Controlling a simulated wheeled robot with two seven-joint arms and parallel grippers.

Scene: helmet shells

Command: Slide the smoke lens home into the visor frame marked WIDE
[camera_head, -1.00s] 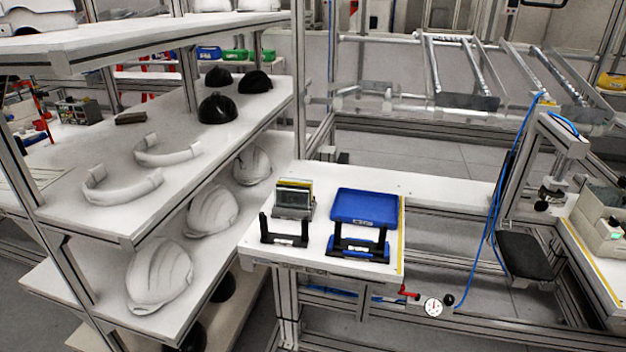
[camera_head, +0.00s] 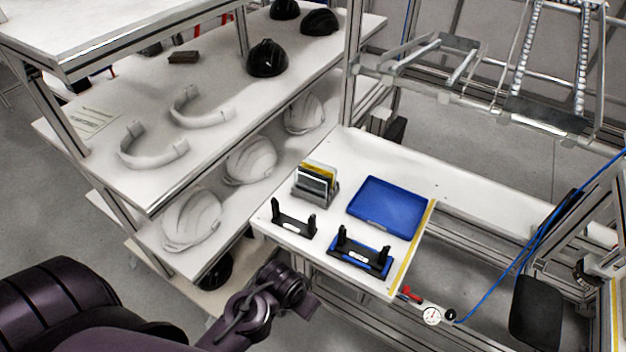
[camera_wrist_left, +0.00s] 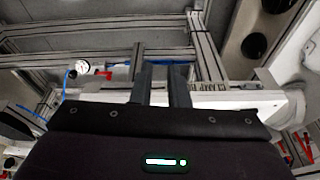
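A rack (camera_head: 301,197) with upright panes stands on the white table. Grey panes (camera_head: 313,182) are in front and a yellow one (camera_head: 322,168) is behind. A black visor frame (camera_head: 294,224) with two posts stands before the rack. A second black frame (camera_head: 359,255), with blue around its base, stands to its right. Their white labels are too small to read, so I cannot tell which says WIDE. My left gripper (camera_wrist_left: 160,82) shows two separated fingers with nothing between them in the wrist view. In the head view its arm is low, left of the table. My right gripper is out of view.
A blue tray (camera_head: 390,207) lies behind the second frame. A yellow strip (camera_head: 414,246) runs along the table's right edge. A shelf (camera_head: 205,145) with helmet shells borders the left. A gauge (camera_head: 431,316) hangs by the front corner. The table's back part is clear.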

